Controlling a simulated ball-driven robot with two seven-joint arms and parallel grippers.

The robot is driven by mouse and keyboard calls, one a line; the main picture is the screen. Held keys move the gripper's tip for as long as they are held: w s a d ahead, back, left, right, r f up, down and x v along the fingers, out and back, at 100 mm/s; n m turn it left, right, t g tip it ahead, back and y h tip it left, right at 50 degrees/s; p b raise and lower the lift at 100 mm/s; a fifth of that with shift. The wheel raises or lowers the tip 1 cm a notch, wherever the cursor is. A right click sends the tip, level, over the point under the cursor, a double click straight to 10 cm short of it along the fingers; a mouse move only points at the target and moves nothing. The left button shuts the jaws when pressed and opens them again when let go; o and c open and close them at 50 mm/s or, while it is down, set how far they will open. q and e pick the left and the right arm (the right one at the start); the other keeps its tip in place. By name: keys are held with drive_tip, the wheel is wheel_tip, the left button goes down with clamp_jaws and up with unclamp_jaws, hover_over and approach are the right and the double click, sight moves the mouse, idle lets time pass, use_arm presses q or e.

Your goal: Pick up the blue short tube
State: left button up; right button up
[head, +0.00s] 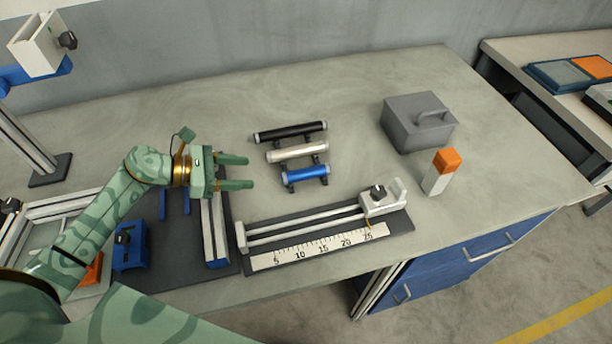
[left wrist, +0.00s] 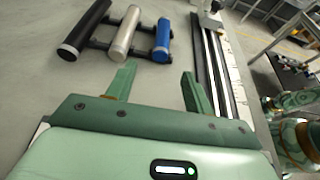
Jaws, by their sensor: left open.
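The blue short tube (head: 306,174) lies on a small dark rack on the table, nearest the ruler of three parallel tubes. It also shows in the left wrist view (left wrist: 162,38), ahead of the fingertips. A longer white tube (head: 297,151) and a still longer black tube (head: 290,132) lie behind it on the rack. My left gripper (head: 250,172) is open and empty, to the left of the blue tube and apart from it, fingers pointing towards the tubes. My right gripper is not in view.
A measuring fixture with rails and a ruler (head: 318,247) stands in front of the tubes. A grey box with a handle (head: 408,128) and an orange-topped white block (head: 440,174) stand to the right. A blue clamp (head: 131,250) is near my left arm.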

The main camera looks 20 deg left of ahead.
sight(291, 173)
use_arm(q)
drive_tip(key=x, duration=0.8)
drive_tip(key=shift+w+d, duration=0.15)
drive_tip(key=shift+d, duration=0.05)
drive_tip(key=x, duration=0.5)
drive_tip(key=shift+w+d+r+b, duration=0.15)
drive_tip(key=shift+d+b, duration=0.15)
drive_tip(key=shift+b, duration=0.05)
drive_tip(key=c, duration=1.1)
drive_tip(key=shift+r, duration=0.1)
